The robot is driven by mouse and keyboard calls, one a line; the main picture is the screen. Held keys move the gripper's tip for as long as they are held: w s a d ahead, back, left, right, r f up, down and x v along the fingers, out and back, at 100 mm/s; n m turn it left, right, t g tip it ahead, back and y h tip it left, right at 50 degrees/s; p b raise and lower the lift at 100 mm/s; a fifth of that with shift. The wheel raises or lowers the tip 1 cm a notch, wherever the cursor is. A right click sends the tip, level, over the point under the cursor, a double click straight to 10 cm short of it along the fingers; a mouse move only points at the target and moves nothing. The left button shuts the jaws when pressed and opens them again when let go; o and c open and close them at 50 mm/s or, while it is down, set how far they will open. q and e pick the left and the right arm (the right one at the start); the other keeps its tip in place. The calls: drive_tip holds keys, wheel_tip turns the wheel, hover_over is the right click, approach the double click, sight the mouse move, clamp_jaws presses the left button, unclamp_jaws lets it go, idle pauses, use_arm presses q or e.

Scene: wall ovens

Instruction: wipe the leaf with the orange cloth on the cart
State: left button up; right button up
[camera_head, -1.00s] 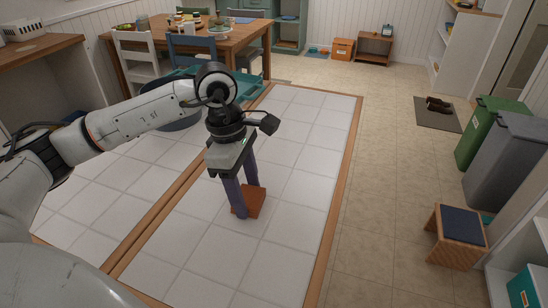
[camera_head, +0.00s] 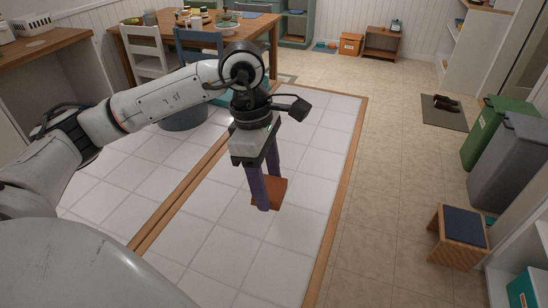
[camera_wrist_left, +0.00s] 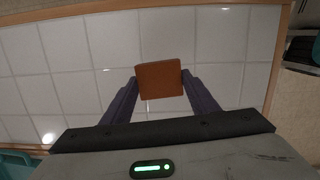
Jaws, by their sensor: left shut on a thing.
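The orange cloth (camera_head: 274,196) is a flat, square, rust-orange piece between the fingertips of my left gripper (camera_head: 269,190). The gripper is shut on it, one dark finger at each side, as the left wrist view also shows (camera_wrist_left: 158,82). The leaf (camera_head: 215,245) is a large white-tiled panel with a wooden border, lying under the cloth. The cloth is low over the leaf, right of the wooden strip; I cannot tell whether it touches the tiles. A teal thing (camera_head: 228,100), perhaps the cart, is mostly hidden behind my left arm. My right gripper is out of view.
A grey-blue tub (camera_head: 185,120) stands behind my left arm. A wooden table (camera_head: 195,38) with chairs is at the back. A stool (camera_head: 457,235) and green and grey bins (camera_head: 497,130) stand at the right. The tiles around the cloth are bare.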

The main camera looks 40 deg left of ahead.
use_arm(q)
drive_tip(key=shift+r+p, duration=0.6)
drive_tip(key=shift+r, duration=0.75)
